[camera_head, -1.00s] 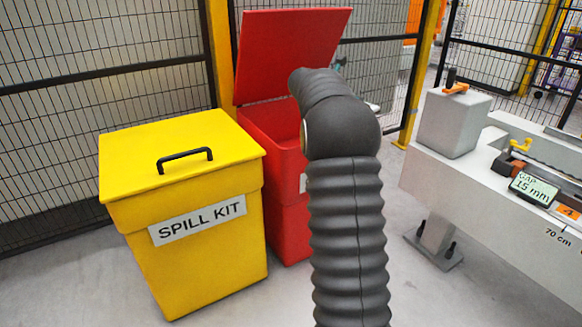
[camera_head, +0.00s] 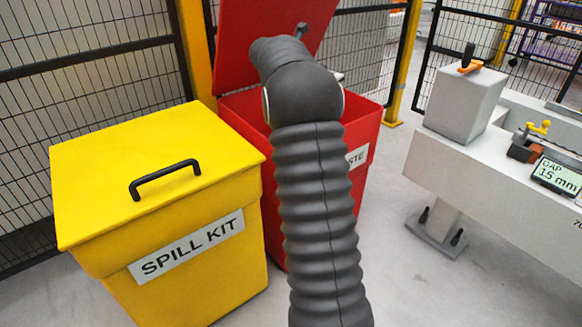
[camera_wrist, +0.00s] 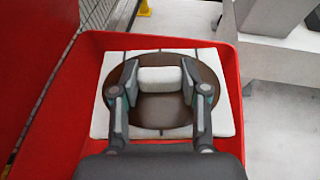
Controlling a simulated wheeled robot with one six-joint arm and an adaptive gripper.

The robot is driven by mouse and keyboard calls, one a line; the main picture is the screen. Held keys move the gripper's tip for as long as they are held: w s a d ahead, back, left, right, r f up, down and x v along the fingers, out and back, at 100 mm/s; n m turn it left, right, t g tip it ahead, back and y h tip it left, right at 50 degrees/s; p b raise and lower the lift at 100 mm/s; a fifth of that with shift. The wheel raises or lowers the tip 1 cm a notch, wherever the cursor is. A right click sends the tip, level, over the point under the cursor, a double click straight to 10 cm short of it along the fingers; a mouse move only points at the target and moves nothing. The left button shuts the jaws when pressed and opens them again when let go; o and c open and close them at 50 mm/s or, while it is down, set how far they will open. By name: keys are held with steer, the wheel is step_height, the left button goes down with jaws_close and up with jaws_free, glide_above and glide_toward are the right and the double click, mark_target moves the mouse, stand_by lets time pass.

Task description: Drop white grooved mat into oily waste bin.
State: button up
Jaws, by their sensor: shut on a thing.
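The white grooved mat (camera_wrist: 105,82) shows in the wrist view as a pale square with thin dark grooves, with a round brown patch (camera_wrist: 163,122) on it. My gripper (camera_wrist: 161,78) is shut on the white block at the mat's middle. The mat appears within the outline of the open red bin (camera_wrist: 60,105); its exact height is hard to tell. In the head view, the red waste bin (camera_head: 366,130) stands with its lid (camera_head: 245,45) raised and its label partly hidden, ending in "STE".
A yellow spill kit box (camera_head: 110,165) with a black handle stands left of the red bin. A grey bench (camera_head: 450,165) with a gap display (camera_head: 556,175) is at right. Mesh fencing (camera_head: 90,80) runs behind. Floor between bin and bench is clear.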

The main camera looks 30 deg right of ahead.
steer(key=shift+f+b, duration=2.1)
steer(key=shift+f, duration=0.3)
steer(key=o, duration=1.3)
steer(key=v, duration=1.2)
steer(key=shift+d+r, duration=0.1)
steer(key=shift+r, duration=0.05)
steer(key=shift+s, duration=0.1)
